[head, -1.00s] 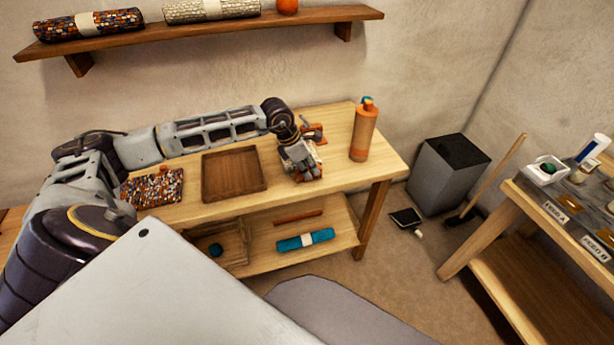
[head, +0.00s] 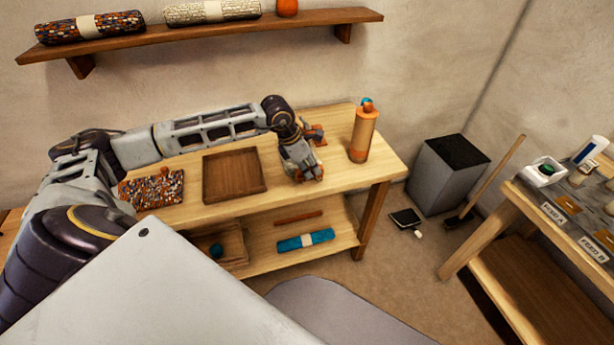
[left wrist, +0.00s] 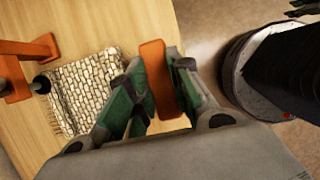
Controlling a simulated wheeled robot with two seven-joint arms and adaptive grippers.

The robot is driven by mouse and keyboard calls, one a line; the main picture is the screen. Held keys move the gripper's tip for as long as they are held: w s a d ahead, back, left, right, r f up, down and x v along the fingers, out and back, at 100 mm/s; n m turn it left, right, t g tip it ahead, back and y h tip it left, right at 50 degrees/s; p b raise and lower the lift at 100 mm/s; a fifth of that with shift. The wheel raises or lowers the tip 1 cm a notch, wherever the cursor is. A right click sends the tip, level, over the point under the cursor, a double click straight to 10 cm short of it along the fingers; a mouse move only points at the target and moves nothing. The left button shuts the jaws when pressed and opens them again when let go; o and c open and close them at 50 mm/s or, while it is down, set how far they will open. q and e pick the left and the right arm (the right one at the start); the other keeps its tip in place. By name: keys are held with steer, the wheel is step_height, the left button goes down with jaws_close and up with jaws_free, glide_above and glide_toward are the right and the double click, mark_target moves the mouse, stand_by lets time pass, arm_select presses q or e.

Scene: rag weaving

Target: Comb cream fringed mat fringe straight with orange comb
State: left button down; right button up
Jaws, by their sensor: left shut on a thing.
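The cream mat (left wrist: 92,88) has a brick-like weave and lies on the wooden table, left of my fingers in the left wrist view. A short fringe seems to run along its lower left edge. In the head view my arm hides most of the mat. My left gripper (head: 309,174) is over the right part of the table. It is shut on the orange comb (left wrist: 156,78), which stands between its fingers in the left wrist view (left wrist: 160,92). The comb's teeth are hidden. I cannot tell whether it touches the mat.
An orange clamp (left wrist: 22,62) with a dark knob stands beside the mat. A brown tray (head: 233,194) and a multicoloured mat (head: 160,190) lie to the left. An orange bottle (head: 363,135) stands at the back right. A lower shelf holds a teal roll (head: 306,240).

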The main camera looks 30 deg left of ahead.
arm_select(q)
steer(key=shift+r+p, duration=0.65)
steer(key=shift+r, duration=0.95)
